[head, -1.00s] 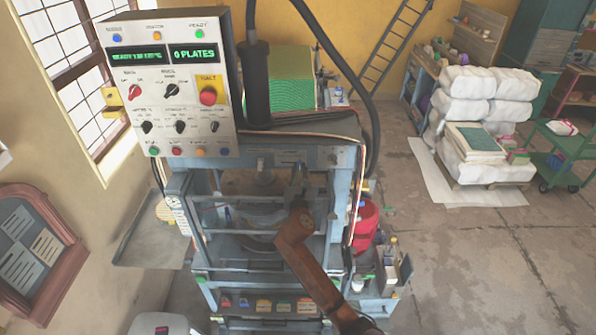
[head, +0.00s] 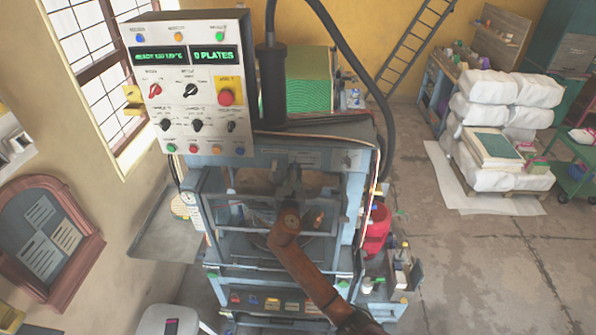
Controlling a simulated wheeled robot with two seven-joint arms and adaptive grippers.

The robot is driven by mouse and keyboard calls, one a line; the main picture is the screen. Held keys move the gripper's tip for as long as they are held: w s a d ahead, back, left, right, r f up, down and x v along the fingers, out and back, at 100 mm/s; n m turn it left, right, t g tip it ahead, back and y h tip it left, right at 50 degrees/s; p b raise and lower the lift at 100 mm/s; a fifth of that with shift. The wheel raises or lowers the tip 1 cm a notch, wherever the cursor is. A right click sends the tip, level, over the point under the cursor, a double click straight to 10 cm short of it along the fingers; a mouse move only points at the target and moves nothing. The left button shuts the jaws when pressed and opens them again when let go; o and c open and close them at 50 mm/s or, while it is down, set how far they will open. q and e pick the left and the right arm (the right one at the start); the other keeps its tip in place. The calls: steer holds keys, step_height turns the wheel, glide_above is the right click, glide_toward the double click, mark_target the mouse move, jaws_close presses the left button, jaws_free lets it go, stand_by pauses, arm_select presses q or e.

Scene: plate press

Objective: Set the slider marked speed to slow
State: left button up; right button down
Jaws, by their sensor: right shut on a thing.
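My right arm comes in from below, and its dark gripper (head: 291,174) is at the upper front of the blue-grey press (head: 352,162), just below its top beam. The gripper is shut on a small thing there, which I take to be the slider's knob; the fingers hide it. A pale label strip shows on the beam beside the gripper, too small to read. I cannot read the speed marking or the slider's setting. My left gripper is not in view.
A control panel (head: 205,111) with green displays, knobs and a red button stands at the press's upper left. A dark hose (head: 352,55) arches behind. A red bucket (head: 376,232) stands right of the press. Wrapped stacks (head: 492,112) stand farther right, with open floor before them.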

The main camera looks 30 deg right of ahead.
steer(key=shift+a, duration=0.2)
steer(key=c, duration=2)
jaws_free()
steer(key=shift+w+a, duration=0.15)
steer(key=shift+w, duration=0.05)
steer(key=v, duration=1.2)
steer(key=shift+s+d, duration=0.15)
steer(key=shift+d, duration=0.05)
